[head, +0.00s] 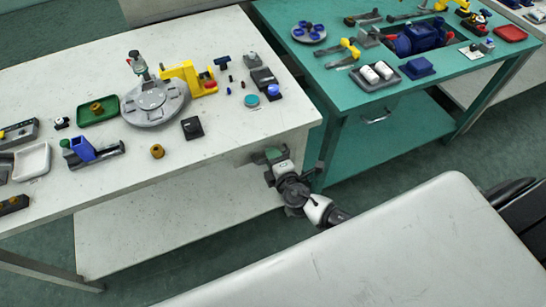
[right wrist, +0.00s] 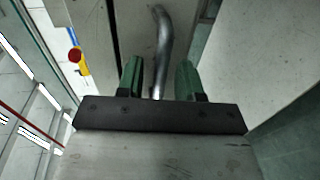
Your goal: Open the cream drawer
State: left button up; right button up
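The cream drawer (right wrist: 134,28) shows in the right wrist view as a pale, shaded front with a curved metal bar handle (right wrist: 163,45). In the head view its front is below the near right edge of the white table, mostly hidden by my right gripper (head: 268,156). In the right wrist view, the two green fingers of my right gripper (right wrist: 159,80) are apart, with the handle's lower end between them. Gaps show on both sides of the handle. I cannot tell whether the drawer is fully closed. My left gripper is in neither view.
The white table (head: 235,125) carries a grey turntable (head: 157,103), a yellow fixture (head: 188,76), a green tray (head: 98,110) and small parts. Its lower shelf (head: 170,232) is bare. A teal bench (head: 330,85) with another handle (head: 375,118) stands close right of my right gripper.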

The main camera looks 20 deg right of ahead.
grip_shut()
dwell(0.4)
